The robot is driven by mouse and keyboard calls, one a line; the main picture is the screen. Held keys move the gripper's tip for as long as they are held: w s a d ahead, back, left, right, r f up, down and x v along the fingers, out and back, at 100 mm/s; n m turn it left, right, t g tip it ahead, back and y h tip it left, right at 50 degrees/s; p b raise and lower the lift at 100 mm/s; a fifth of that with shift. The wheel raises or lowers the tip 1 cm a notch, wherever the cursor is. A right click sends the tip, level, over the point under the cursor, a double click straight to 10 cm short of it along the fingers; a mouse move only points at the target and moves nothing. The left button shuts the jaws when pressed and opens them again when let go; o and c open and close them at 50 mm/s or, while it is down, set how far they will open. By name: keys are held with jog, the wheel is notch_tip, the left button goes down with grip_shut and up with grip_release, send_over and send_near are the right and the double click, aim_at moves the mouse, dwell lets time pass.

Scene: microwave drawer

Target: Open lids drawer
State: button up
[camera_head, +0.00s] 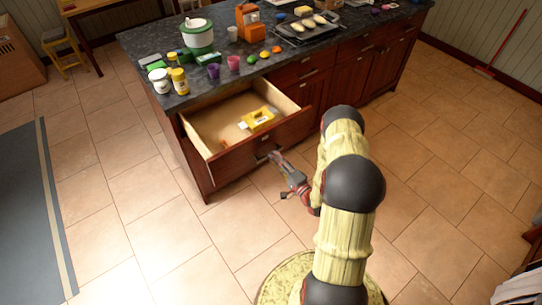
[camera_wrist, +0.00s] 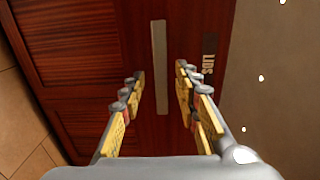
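A dark wood drawer is pulled out from the kitchen island in the head view; its front (camera_head: 235,163) faces me. A yellow item (camera_head: 260,117) lies inside it. In the wrist view I see a dark red wood front (camera_wrist: 75,60) with a LIDS label (camera_wrist: 209,57) and a long pale bar handle (camera_wrist: 160,65). My gripper (camera_wrist: 160,80) is open, one finger on each side of the handle, with a gap on both sides. In the head view my gripper (camera_head: 275,160) is right at the open drawer's front; the label is not readable there.
The island's dark countertop (camera_head: 160,40) holds a white-and-green pot (camera_head: 198,38), yellow-topped jars, cups (camera_head: 233,63), fruit and a tray (camera_head: 310,27). Other closed cabinets (camera_head: 375,60) are to the right. The tiled floor (camera_head: 150,200) in front is clear.

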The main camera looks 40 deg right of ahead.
jog(key=s, duration=0.8)
jog(key=shift+d, duration=0.15)
jog(key=shift+s, duration=0.1)
